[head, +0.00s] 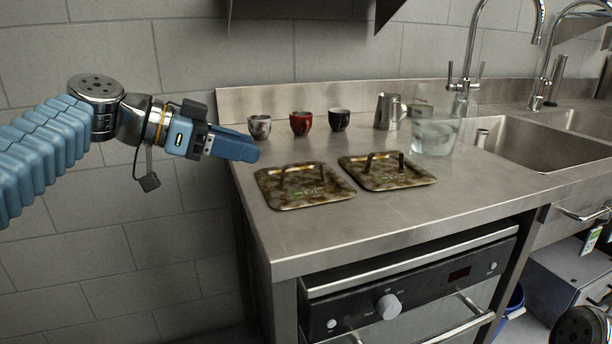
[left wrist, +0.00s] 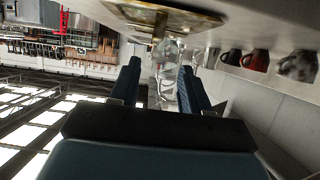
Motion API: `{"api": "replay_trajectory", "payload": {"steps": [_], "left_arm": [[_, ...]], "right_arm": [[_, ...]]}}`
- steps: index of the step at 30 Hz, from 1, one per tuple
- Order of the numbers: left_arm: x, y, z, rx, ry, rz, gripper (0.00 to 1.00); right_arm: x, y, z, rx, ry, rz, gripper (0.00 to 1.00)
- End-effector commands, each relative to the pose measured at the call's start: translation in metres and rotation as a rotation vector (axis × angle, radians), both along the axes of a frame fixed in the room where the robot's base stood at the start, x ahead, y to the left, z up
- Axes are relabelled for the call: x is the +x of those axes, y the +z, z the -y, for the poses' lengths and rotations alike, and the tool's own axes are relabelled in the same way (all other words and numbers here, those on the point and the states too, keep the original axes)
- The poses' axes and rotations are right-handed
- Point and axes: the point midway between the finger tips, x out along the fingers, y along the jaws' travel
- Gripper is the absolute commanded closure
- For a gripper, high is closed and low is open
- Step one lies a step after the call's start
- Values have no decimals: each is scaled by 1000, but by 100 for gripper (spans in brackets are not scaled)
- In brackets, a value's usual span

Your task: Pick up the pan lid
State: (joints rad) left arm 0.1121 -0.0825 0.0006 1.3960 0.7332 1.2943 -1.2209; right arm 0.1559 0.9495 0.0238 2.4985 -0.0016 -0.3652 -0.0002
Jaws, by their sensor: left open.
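Two square, mottled brown-and-gold pan lids lie flat on the steel counter, each with a raised bar handle. The left pan lid (head: 305,196) is nearer to my arm; the right pan lid (head: 404,180) lies beside it. One lid also shows at the top of the left wrist view (left wrist: 165,18). My left gripper (head: 252,153) is above the counter's left end, up and to the left of the left lid, touching nothing. In the left wrist view its two blue fingers (left wrist: 156,88) are apart and empty. My right gripper is not clearly shown.
Behind the lids stand a grey cup (head: 259,127), a red cup (head: 301,123), a black cup (head: 339,120), a steel jug (head: 388,112) and a clear container (head: 434,136). A sink (head: 545,145) is at right. An oven (head: 410,290) sits below. The counter's front strip is clear.

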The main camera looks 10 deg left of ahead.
Motion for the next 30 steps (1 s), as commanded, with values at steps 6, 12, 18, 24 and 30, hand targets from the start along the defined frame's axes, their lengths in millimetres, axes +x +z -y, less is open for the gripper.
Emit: {"api": "replay_trajectory", "payload": {"steps": [6,12,18,24,30], "left_arm": [[23,-18,36,0,-3,-3,53],[33,-25,50,0,0,-2,53],[44,-35,75,-1,-2,-4,53],[55,-45,91,0,1,-3,53],[55,-45,91,0,2,-2,53]], "right_arm": [[-1,3,-1,1,2,-1,57],[-1,4,-1,2,3,-1,57],[-1,12,-3,4,6,-3,57],[-1,14,-3,5,6,-2,57],[-1,13,-3,5,6,-2,57]]}}
